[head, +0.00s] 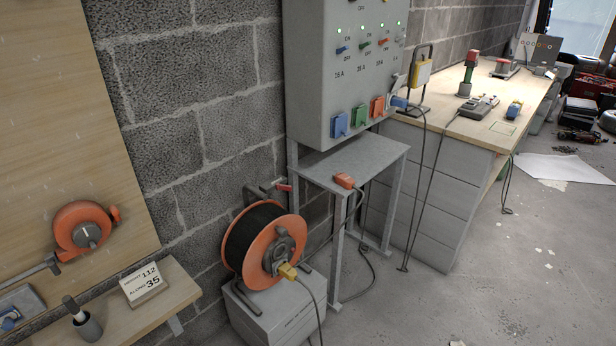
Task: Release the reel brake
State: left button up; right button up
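A cable reel (237,255) with orange flanges and dark wound cable stands on a grey box (262,312) against the block wall. A grey hub piece sits at the middle of its front flange, with a yellow plug (288,271) at its lower edge. A small lever with a red grip (284,187) shows just above and behind the reel, on a dark bracket (252,194). I cannot tell for sure which part is the brake or how it is set. Neither of my grippers is in view.
A grey stand (345,160) with an orange connector (345,180) is right of the reel, below a socket panel (340,75). A wooden shelf (170,297) with a number card (143,285) is at left. A workbench (470,128) stands further right. Cables hang to the floor; floor at right is mostly open.

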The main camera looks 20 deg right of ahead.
aim_at(278, 187)
jog(key=z, duration=0.4)
jog(key=i, duration=0.6)
jog(key=z, duration=0.95)
jog(key=k, duration=0.65)
jog(key=u, duration=0.25)
jog(key=i, duration=1.3)
jog(key=z, duration=0.55)
